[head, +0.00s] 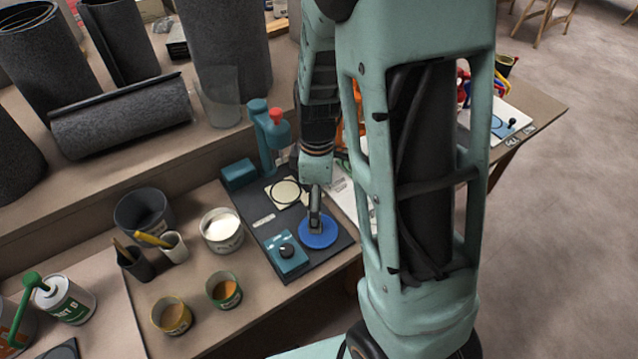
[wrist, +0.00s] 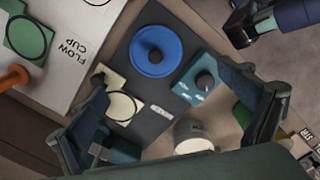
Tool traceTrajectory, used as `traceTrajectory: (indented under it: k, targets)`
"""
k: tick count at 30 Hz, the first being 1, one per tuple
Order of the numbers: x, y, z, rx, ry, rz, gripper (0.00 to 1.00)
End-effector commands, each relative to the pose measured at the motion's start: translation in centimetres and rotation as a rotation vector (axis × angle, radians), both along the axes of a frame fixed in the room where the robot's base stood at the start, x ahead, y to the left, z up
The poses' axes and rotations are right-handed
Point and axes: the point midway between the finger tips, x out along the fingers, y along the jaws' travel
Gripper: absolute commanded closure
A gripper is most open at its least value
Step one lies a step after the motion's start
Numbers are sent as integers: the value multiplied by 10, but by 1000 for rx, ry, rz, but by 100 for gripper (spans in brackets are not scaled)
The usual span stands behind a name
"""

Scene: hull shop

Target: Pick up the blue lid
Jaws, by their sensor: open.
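The blue lid (head: 318,233) is a round disc lying flat on a dark grey board (head: 335,245) near the table's front edge. In the wrist view the blue lid (wrist: 170,40) shows whole, with a small dark spot at its middle. My gripper (head: 315,215) points down over the lid in the head view and hides part of it. The lid lies forward of the fingertips there. The exact height above the lid is hard to tell.
On the board are a teal box with a black knob (head: 288,256), a pale square plate (head: 286,193) and a teal stand with a red top (head: 270,130). Left of it stand a white tub (head: 222,231), small cups and a dark bowl (head: 144,212). Grey rolls (head: 120,118) lie behind.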

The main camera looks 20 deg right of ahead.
Motion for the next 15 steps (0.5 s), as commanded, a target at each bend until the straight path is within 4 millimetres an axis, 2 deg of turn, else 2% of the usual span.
traceTrajectory:
  k: [5,12,15]
  targets:
    - [6,2,-14,0,13,79,4]
    - [5,3,-52,0,16,83,4]
    - [6,2,-62,-1,14,82,4]
